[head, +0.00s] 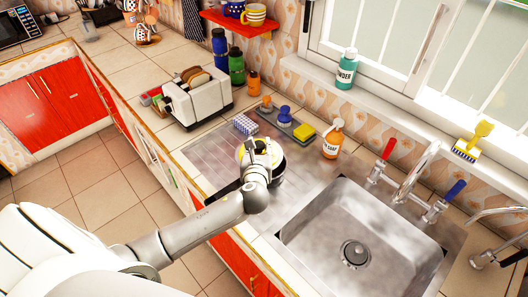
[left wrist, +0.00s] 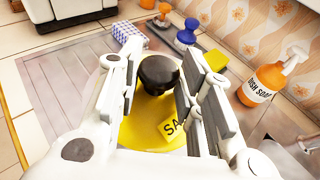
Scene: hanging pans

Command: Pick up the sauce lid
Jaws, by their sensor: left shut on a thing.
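The sauce lid is yellow with a round black knob and a label reading "SA", partly covered; it shows in the left wrist view (left wrist: 143,132). In the head view only a bit of its yellow (head: 241,150) shows past my gripper. My left gripper (left wrist: 160,62) has its fingers on either side of the knob, shut on the lid from above. In the head view the left gripper (head: 260,152) hides most of the lid. A dark pan (head: 279,166) shows beneath it on the drainboard; whether the lid touches it I cannot tell. My right gripper is not in view.
The steel sink (head: 325,235) and its tap (head: 412,175) lie to the right. An orange soap bottle (head: 332,140), a tray with a yellow sponge (head: 304,133) and a blue-and-white block (head: 245,124) stand behind. A toaster (head: 197,98) stands at the back left.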

